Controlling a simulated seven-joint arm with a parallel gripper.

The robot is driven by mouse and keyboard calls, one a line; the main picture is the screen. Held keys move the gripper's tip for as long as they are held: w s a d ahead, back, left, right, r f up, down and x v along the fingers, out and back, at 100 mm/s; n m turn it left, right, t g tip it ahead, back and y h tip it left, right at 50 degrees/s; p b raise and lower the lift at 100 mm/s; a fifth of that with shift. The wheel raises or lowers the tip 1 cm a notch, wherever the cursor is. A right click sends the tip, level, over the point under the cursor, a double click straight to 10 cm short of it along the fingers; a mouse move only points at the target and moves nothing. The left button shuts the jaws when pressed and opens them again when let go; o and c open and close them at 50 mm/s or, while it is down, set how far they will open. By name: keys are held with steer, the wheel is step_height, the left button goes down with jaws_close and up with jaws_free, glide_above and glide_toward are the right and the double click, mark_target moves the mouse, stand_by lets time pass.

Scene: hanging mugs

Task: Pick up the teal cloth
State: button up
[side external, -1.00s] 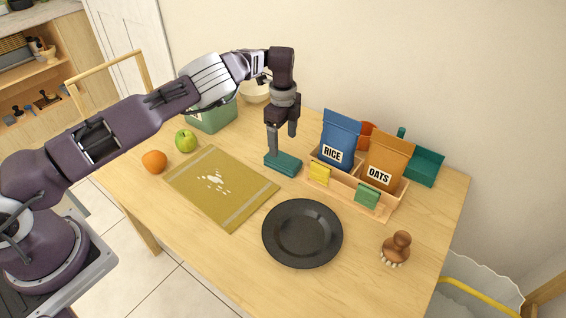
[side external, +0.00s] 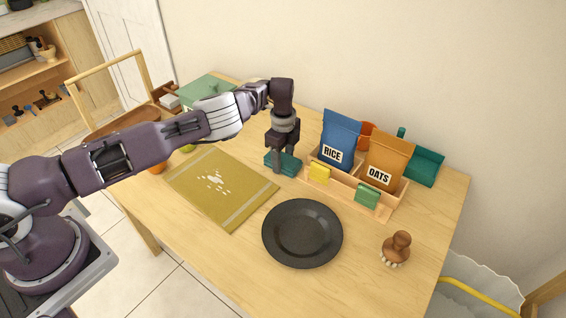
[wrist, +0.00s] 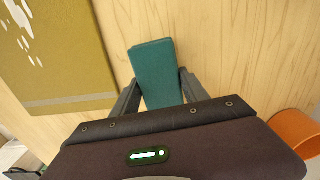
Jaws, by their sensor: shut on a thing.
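The teal cloth (side external: 290,166) is a small folded block on the table, between the olive mat and the wooden rack. My gripper (side external: 277,168) is down at it from above, with its fingers on either side. In the wrist view the cloth (wrist: 156,75) lies between the two fingers of my gripper (wrist: 158,88), which are shut on it. Its near end is hidden behind the gripper body. It looks to be at table height; I cannot tell whether it is clear of the surface.
An olive mat (side external: 205,200) with white spots lies left. A wooden rack (side external: 345,187) with rice and oats bags, a yellow block and a green block stands close right. A black plate (side external: 302,233) is in front, a brush (side external: 397,248) farther right. An orange object (wrist: 296,132) shows in the wrist view.

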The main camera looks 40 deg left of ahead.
steer(key=shift+c, duration=1.2)
steer(key=r, duration=0.6)
steer(key=a+r, duration=0.1)
steer(key=r, duration=0.3)
steer(key=shift+a, duration=0.1)
steer(key=a+n, duration=0.2)
steer(key=a, duration=0.3)
steer(key=n, duration=0.7)
glide_above(201, 169)
steer(key=f, duration=0.1)
steer(key=shift+s+d+f, duration=0.1)
steer(key=shift+f, duration=3.9)
steer(key=shift+d, duration=0.7)
jaws_close()
steer(key=shift+d+f, duration=0.2)
steer(key=shift+d, duration=0.2)
steer(key=shift+s+d, duration=0.15)
steer(key=shift+d, duration=2.8)
steer(key=shift+s+d, duration=0.1)
steer(key=shift+d, duration=2.85)
steer(key=shift+w+a, duration=0.15)
steer(key=shift+a, duration=3.4)
steer(key=shift+w+a, duration=0.15)
steer(key=shift+a, duration=3.4)
step_height(201, 169, up, 8)
